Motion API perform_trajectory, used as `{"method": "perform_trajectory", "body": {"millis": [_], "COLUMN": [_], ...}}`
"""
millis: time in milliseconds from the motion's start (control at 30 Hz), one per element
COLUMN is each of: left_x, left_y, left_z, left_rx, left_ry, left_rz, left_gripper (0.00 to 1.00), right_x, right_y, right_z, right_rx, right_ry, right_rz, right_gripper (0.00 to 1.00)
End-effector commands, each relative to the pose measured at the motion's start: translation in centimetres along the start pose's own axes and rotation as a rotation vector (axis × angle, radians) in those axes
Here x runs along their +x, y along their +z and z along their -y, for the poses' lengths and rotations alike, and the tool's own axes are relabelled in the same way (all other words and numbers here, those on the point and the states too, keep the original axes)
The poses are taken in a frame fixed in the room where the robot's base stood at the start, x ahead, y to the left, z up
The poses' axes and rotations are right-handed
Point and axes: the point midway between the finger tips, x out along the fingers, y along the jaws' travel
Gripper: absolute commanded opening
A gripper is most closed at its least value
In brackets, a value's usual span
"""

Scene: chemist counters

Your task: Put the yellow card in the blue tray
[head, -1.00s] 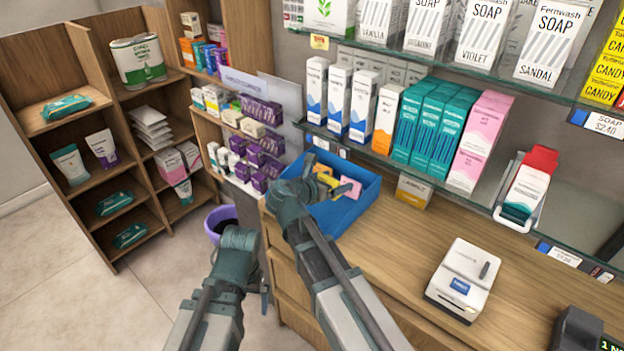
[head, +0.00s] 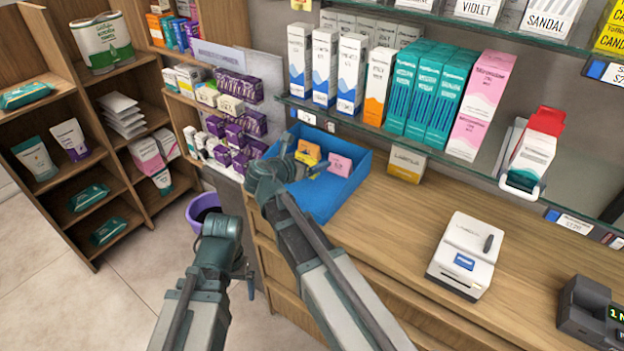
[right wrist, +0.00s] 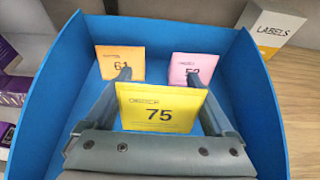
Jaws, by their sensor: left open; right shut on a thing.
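The yellow card (right wrist: 160,107), marked 75, stands upright between the fingers of my right gripper (right wrist: 161,84) in the right wrist view. My right gripper also shows in the head view (head: 304,168), over the blue tray (head: 345,195), and is shut on the card. The tray's blue wall shows in the right wrist view (right wrist: 262,110). The card is within the tray's outline; whether it touches the floor I cannot tell. My left gripper (head: 247,278) is open and empty, low in front of the counter.
An orange card (right wrist: 120,62) and a pink card (right wrist: 198,69) stand at the tray's back. A labels box (head: 407,165) stands right of the tray. A glass shelf of boxes hangs above. A white card device (head: 464,255) stands on the counter, with bare wood between.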

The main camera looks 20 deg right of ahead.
Motion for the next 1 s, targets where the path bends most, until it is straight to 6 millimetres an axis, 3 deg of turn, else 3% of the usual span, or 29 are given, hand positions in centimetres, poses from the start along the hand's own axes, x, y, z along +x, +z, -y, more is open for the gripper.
{"method": "perform_trajectory", "body": {"millis": [233,500,933,967,1000], "left_x": [0.8,3.9,4.2,4.2,4.1], "left_y": [-0.1,-0.2,-0.2,-0.2,-0.2], "left_z": [-0.1,-0.4,-0.4,-0.4,-0.4], "left_rx": [0.0,0.0,0.001,0.001,0.001], "left_ry": [0.0,0.0,0.0,0.0,0.0], "left_rz": [0.0,0.0,0.0,0.0,0.0], "left_gripper": [1.0,1.0,1.0,1.0,1.0], "right_x": [0.3,1.5,1.6,1.6,1.6], "right_y": [-0.7,-3.6,-3.9,-3.9,-3.8], "right_z": [0.0,0.0,0.0,0.0,0.0], "right_rx": [0.0,0.0,0.0,0.0,0.0], "right_ry": [0.0,0.0,0.0,0.0,0.0], "right_rz": [0.0,0.0,0.0,0.0,0.0], "right_gripper": [0.38,0.38,0.38,0.9,0.97]}}
